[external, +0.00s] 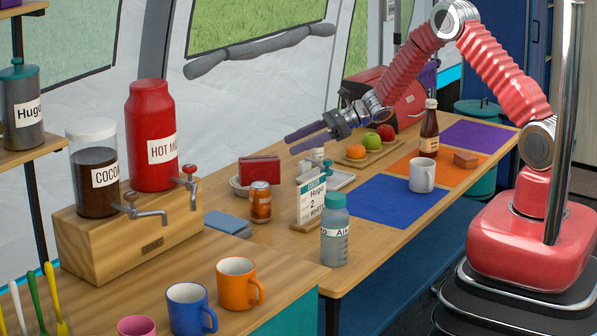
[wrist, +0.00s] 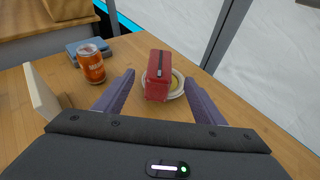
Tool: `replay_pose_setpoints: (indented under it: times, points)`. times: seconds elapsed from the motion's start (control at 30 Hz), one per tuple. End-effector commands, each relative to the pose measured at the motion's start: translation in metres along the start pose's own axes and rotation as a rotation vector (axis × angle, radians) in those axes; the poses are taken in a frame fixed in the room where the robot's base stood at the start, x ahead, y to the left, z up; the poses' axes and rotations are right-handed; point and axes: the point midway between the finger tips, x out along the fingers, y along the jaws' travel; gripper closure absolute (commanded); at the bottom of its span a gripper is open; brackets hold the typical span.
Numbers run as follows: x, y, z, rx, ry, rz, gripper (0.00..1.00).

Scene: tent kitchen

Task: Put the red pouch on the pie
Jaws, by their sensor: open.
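The red pouch (external: 260,170) sits upright on top of the pie in its pale round dish (external: 237,189), near the table's far edge. In the wrist view the pouch (wrist: 159,78) is in the centre, and the dish rim and yellowish pie (wrist: 177,85) show around it. The pouch hides most of the pie. My gripper (external: 303,141) is open and empty, above and to the right of the pouch in the external view. In the wrist view its two purple fingers lie left and right of the pouch, apart from it.
An orange-brown can (external: 261,202) and a standing sign card (external: 311,200) are near the pouch. The tent wall is close behind.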

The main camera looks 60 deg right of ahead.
Motion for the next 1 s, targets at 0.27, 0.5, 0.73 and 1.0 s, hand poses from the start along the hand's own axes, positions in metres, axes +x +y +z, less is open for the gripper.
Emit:
replay_pose_setpoints:
  times: [0.27, 0.5, 0.73, 1.0]
  points:
    - [0.000, 0.000, 0.000, 0.000, 0.000, 0.000, 0.36]
    - [-0.001, 0.002, 0.003, -0.010, 0.001, 0.004, 0.36]
    - [-0.015, 0.029, 0.032, -0.146, 0.028, 0.060, 0.36]
    - [-0.054, 0.087, 0.077, -0.442, 0.090, 0.178, 0.36]
